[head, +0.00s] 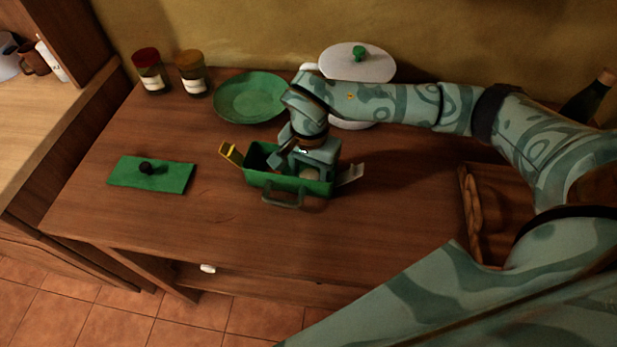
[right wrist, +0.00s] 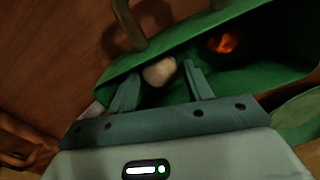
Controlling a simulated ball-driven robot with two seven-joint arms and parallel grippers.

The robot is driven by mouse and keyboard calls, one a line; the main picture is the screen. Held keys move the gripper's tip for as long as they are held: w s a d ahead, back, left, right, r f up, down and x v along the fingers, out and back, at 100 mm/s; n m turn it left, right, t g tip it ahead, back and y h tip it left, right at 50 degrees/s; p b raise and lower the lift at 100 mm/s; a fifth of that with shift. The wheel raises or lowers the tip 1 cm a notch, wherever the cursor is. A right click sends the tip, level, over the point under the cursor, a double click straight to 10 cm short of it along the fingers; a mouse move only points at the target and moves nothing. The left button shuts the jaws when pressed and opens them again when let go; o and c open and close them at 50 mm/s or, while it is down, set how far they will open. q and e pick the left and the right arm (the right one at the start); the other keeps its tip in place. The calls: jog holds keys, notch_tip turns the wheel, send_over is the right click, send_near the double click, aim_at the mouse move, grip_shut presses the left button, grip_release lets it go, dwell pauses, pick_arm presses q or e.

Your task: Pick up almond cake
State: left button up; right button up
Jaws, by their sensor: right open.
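A green lunch box (head: 262,180) stands open on the wooden counter, with a handle at its front. It also shows in the right wrist view (right wrist: 270,62). A small pale rounded piece (right wrist: 159,71), which looks like the almond cake, lies inside it. My right gripper (head: 305,165) points down into the right part of the box. In the wrist view its open fingers (right wrist: 160,77) stand on either side of the pale piece, and I cannot tell whether they touch it. My left gripper is out of view.
An orange-red item (right wrist: 224,41) lies farther inside the box. A green plate (head: 250,97), two jars (head: 150,72) (head: 192,73) and a white-lidded pot (head: 340,65) stand behind. The front counter is clear.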

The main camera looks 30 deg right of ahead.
jog(key=shift+f, duration=0.25)
jog(key=c, duration=0.7)
jog(key=shift+r, duration=0.1)
